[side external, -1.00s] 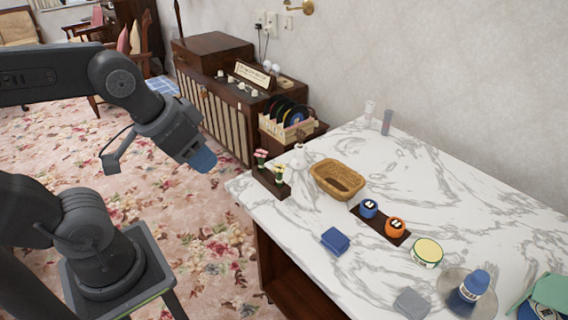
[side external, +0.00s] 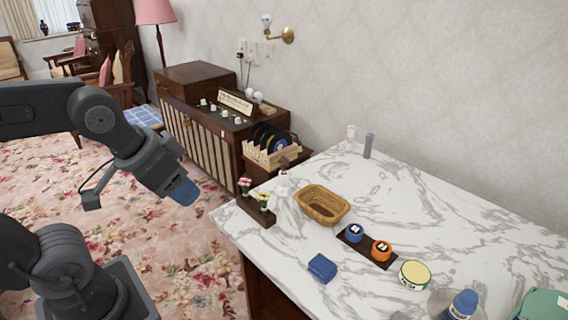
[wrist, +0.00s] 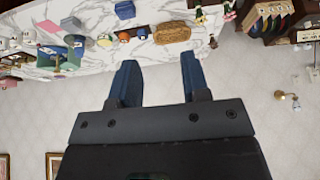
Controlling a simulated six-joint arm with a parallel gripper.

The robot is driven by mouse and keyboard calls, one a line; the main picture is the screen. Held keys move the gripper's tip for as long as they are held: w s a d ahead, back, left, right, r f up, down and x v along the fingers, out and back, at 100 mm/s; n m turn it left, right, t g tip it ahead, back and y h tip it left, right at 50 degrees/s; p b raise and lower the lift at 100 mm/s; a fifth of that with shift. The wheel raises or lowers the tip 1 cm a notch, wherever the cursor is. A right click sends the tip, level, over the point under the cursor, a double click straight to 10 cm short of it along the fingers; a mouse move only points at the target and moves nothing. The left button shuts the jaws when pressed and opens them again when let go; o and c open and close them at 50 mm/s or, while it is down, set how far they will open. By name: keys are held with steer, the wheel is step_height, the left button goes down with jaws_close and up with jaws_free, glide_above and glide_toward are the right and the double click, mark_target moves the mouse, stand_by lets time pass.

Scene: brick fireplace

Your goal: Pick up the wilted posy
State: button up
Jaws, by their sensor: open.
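Two small posies stand on a dark wooden strip (side external: 256,211) at the left corner of the marble counter: a pink one (side external: 245,186) and a yellow one (side external: 264,203). They are too small to tell which is wilted. In the wrist view, the posies show small at the top edge, the pink one (wrist: 229,12) among them. My gripper (side external: 185,192) hangs over the carpet, left of the counter and apart from the posies. In the wrist view, its two blue fingers (wrist: 158,64) are spread with nothing between them.
A small white vase (side external: 283,184) and a wicker basket (side external: 322,204) stand close to the posies. A blue block (side external: 322,267), a blue pot (side external: 354,233) and an orange pot (side external: 381,250) are farther right. A record rack (side external: 270,152) stands behind the counter corner.

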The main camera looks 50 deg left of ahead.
steer(key=o, duration=0.6)
steer(key=shift+a, duration=0.1)
